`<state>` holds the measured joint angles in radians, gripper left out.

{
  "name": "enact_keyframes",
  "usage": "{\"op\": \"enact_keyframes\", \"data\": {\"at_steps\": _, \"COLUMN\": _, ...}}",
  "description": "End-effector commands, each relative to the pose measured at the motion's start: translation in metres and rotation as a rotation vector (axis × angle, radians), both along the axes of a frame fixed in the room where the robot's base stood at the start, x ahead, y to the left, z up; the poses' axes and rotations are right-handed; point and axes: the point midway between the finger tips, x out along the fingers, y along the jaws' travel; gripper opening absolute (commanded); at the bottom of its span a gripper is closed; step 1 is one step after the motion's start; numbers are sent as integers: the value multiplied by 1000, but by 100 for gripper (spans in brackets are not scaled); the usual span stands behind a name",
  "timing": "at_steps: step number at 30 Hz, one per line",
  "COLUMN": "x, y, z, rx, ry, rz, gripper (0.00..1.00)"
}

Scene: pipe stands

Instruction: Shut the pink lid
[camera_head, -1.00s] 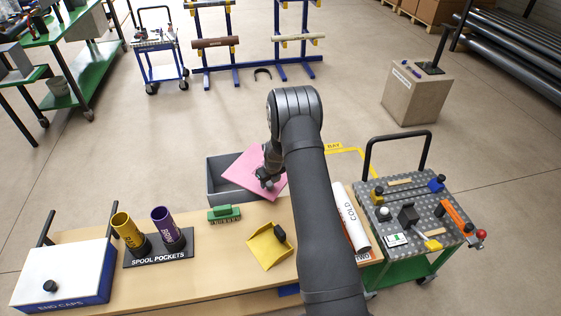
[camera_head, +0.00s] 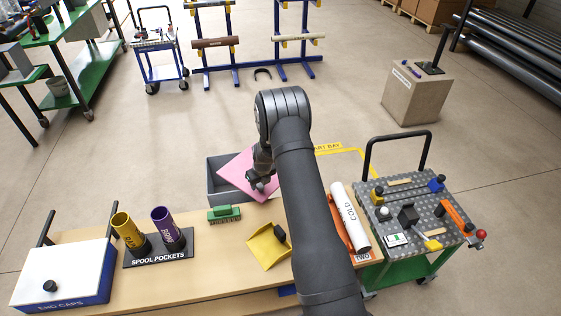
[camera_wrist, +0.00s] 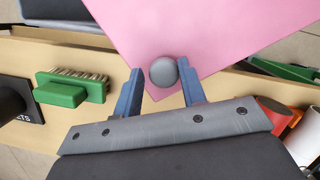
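The pink lid (camera_head: 237,173) lies askew across the grey bin (camera_head: 214,192) behind the table, turned relative to the bin's rim and overhanging toward the table. The bin's left part and near left wall show uncovered. My gripper (camera_head: 263,183) is at the lid's right part. In the wrist view, the round grey knob (camera_wrist: 163,71) of the pink lid (camera_wrist: 200,30) sits between my two blue fingers (camera_wrist: 162,84). The fingers are around the knob and the lid moves with them; their contact below the knob's top is hidden. I cannot tell the lid's exact height above the rim.
On the table (camera_head: 210,260) are a green brush (camera_head: 224,214), a yellow dustpan (camera_head: 268,248), the spool pockets holder (camera_head: 160,255) with two tubes, and an end caps box (camera_head: 65,272). A white pipe (camera_head: 350,218) and a tool cart (camera_head: 415,215) are at the right.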

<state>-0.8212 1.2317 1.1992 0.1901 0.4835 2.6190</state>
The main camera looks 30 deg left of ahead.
Motion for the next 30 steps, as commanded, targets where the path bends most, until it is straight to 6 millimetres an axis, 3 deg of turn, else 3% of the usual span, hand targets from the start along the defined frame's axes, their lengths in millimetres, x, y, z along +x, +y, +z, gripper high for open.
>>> {"op": "enact_keyframes", "data": {"at_steps": 30, "x": -43, "y": 58, "z": -1, "rx": -1, "ry": 1, "rz": 2, "gripper": 37}}
